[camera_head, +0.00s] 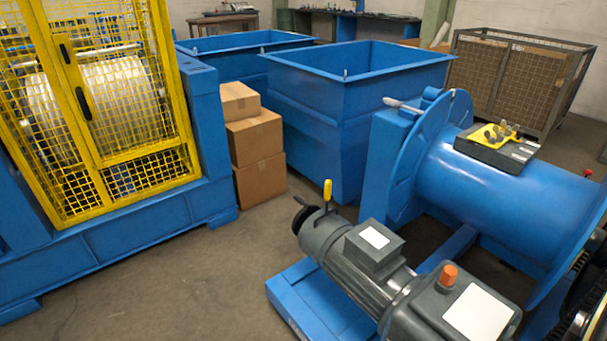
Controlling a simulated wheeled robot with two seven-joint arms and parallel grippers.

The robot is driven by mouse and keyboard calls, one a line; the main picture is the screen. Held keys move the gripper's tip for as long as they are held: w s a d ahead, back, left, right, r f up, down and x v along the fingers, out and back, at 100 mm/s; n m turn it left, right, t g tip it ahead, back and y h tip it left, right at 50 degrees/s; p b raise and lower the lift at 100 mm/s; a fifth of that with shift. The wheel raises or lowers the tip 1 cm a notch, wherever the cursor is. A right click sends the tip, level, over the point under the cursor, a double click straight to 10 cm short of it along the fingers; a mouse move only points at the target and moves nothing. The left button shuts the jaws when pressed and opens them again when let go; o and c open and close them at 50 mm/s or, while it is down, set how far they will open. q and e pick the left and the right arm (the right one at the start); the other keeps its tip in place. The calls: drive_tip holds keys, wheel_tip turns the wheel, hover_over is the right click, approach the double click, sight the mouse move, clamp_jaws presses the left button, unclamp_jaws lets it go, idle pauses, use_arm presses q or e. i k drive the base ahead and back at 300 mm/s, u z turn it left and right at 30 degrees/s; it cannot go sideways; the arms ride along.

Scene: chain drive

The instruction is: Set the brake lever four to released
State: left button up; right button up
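A short upright lever with a yellow grip (327,190) stands at the rear end of the dark grey motor (355,262). A pale metal lever (402,104) lies nearly level at the top of the blue drum's left flange. No number is readable on either, so I cannot tell which is brake lever four or which position counts as released. Neither of my grippers is in view.
The blue drum (505,205) carries a grey box with yellow parts (497,147). A yellow mesh cage (100,120) stands left. Cardboard boxes (258,180) and blue bins (360,65) are behind. Bare floor (190,285) lies left of the motor. Dark chain parts show lower right.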

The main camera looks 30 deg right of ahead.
sight(328, 183)
drive_tip(key=i, duration=1.95)
drive_tip(key=z, duration=3)
drive_tip(key=k, duration=0.85)
drive_tip(key=u, duration=0.8)
